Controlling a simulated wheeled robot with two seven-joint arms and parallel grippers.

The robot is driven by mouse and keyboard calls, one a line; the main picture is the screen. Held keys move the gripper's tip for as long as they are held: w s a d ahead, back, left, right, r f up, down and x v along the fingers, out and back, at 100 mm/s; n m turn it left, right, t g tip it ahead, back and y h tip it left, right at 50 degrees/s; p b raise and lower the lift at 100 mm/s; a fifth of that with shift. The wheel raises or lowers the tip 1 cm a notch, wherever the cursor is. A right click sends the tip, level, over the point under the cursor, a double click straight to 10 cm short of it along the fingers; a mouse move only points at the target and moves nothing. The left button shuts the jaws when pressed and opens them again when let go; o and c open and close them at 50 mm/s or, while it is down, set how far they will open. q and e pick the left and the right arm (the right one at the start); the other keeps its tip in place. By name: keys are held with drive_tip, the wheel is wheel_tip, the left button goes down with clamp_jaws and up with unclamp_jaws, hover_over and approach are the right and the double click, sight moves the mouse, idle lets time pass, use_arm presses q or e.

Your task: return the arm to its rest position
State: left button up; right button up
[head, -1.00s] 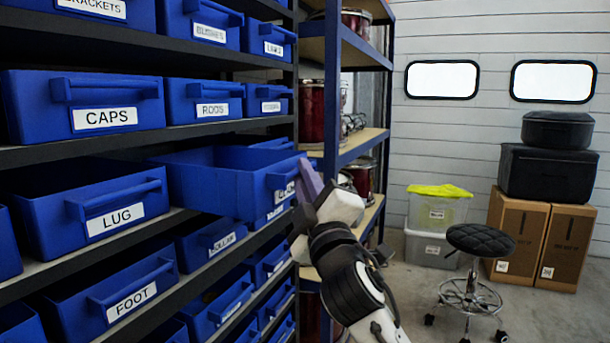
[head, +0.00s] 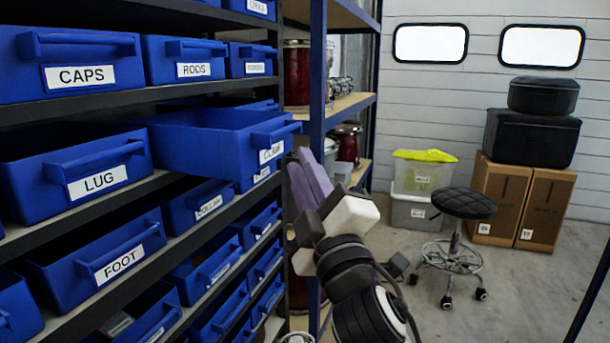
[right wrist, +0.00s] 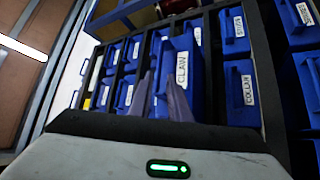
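My right gripper (head: 304,160) has two purple fingers. It stands just right of and below the front of the pulled-out blue CLAW drawer (head: 215,150), apart from its handle. The right wrist view shows the gripper's fingers (right wrist: 160,75) pointing toward the CLAW drawer (right wrist: 187,48), with a gap between them and nothing held. The drawer sticks out from its shelf beyond its neighbours. My left gripper is not in view.
A dark rack (head: 150,195) with several labelled blue drawers fills the left. A blue-posted shelf with red drums stands behind my gripper. A black stool (head: 463,203), clear bins (head: 421,180) and cardboard boxes (head: 500,190) stand at right. Floor between them is free.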

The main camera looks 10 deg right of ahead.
drive_tip(key=shift+s+f, duration=0.2)
drive_tip(key=shift+s, duration=0.25)
